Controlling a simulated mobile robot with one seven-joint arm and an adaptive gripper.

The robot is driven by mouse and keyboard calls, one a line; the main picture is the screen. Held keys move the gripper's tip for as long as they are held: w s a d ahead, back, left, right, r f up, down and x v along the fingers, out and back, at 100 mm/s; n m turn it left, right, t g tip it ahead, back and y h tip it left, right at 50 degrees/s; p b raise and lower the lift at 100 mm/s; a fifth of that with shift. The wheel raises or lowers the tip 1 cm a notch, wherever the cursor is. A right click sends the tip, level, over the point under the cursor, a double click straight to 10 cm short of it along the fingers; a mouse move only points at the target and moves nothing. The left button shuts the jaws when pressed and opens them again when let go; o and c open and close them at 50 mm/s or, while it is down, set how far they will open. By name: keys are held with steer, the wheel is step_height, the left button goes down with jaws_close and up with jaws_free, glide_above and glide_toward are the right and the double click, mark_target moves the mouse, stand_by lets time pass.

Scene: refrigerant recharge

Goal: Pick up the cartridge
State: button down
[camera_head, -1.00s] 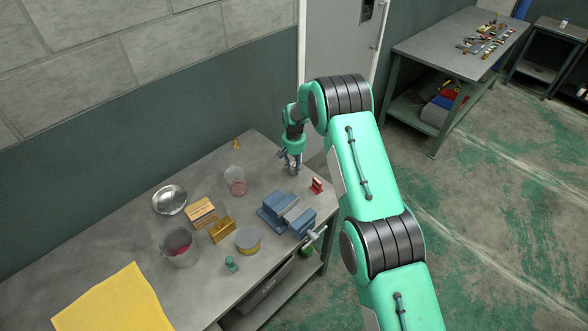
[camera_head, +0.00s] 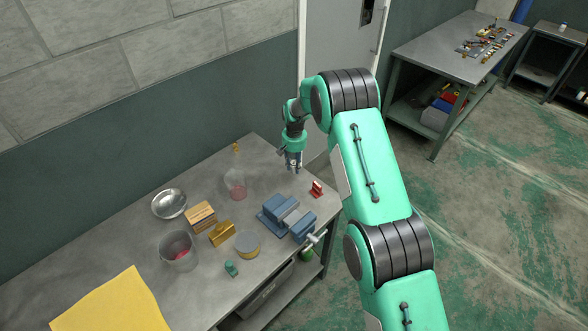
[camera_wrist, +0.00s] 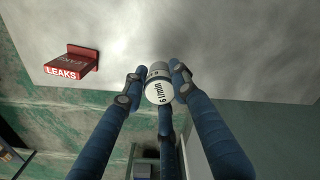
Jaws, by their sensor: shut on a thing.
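My gripper (camera_head: 294,165) is over the back right end of the workbench (camera_head: 140,220). It is shut on the cartridge, a small white cylinder with a grey band and dark lettering on its end. In the wrist view the cartridge (camera_wrist: 159,85) sits between the blue fingers, close to their tips. In the head view the fingers mostly hide it. The cartridge appears to be above the bench top, but I cannot tell how high.
A red block marked LEAKS (camera_wrist: 72,63) stands near the gripper. A blue vise (camera_head: 288,217), a clear beaker (camera_head: 236,184), a metal bowl (camera_head: 169,203), a clear container (camera_head: 180,251), a gold block (camera_head: 222,233) and a yellow cloth (camera_head: 112,303) are on the bench.

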steer(key=s+d, duration=0.1)
steer(key=s, duration=0.4)
steer(key=s+d, duration=0.1)
steer(key=s, duration=0.4)
steer(key=s+d+r, duration=0.1)
steer(key=s, duration=0.4)
steer(key=shift+d+r, duration=0.1)
steer(key=shift+d, duration=0.15)
stand_by(0.3)
